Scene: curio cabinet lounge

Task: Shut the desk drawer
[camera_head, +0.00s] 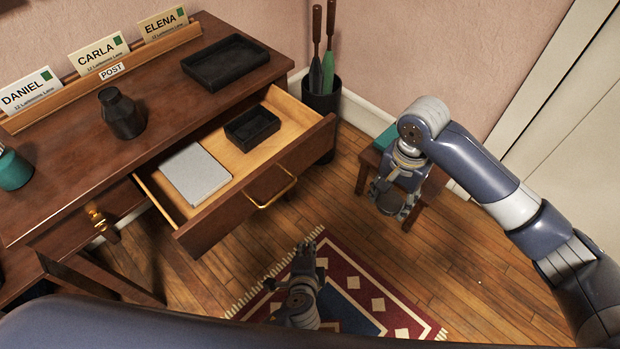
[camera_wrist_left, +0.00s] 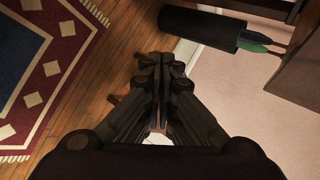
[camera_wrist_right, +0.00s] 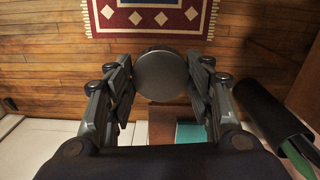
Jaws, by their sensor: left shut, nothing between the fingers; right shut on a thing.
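The desk drawer (camera_head: 235,200) is pulled well out from the wooden desk (camera_head: 60,185), with its brass handle (camera_head: 272,192) facing the lower right. A light grey flat box or book (camera_head: 195,174) and a small black tray (camera_head: 252,128) lie inside. My left gripper (camera_head: 308,248) is shut and empty, apart from the drawer front and to the lower right of the handle in the head view; its closed fingers show in the left wrist view (camera_wrist_left: 161,65). My right gripper (camera_head: 392,200) is shut on a round dark grey object (camera_wrist_right: 161,76), held near a small stool.
A black bin (camera_head: 323,98) with long-handled items stands beside the desk. The small wooden stool (camera_head: 432,180) bears a teal thing (camera_head: 386,137). A patterned rug (camera_head: 375,295) lies on the floor. A dark bottle (camera_head: 121,113) and black tray (camera_head: 226,62) stand on the desk.

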